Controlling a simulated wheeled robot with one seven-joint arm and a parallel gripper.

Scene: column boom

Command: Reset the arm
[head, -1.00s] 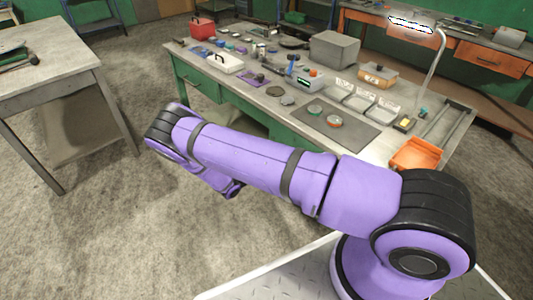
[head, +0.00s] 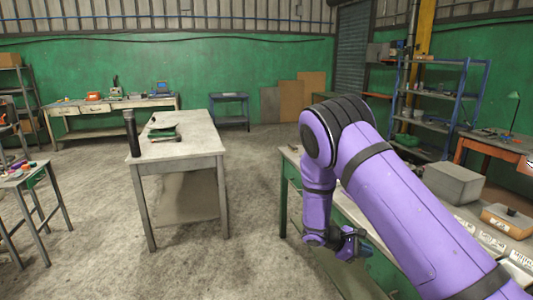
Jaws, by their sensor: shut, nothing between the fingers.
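My purple arm (head: 395,205) rises from the lower right corner to a black-banded elbow (head: 335,130) and bends down from there. My gripper (head: 354,245) is at its lower end, small and dark, in front of the green workbench's side. It is shut and empty. The arm covers much of the green workbench (head: 293,192).
A grey box (head: 454,184) and an orange-tan container (head: 508,220) stand on the green workbench at the right. A grey table (head: 185,150) with a dark cylinder (head: 131,133) stands left of centre. Open concrete floor (head: 255,205) lies between table and workbench.

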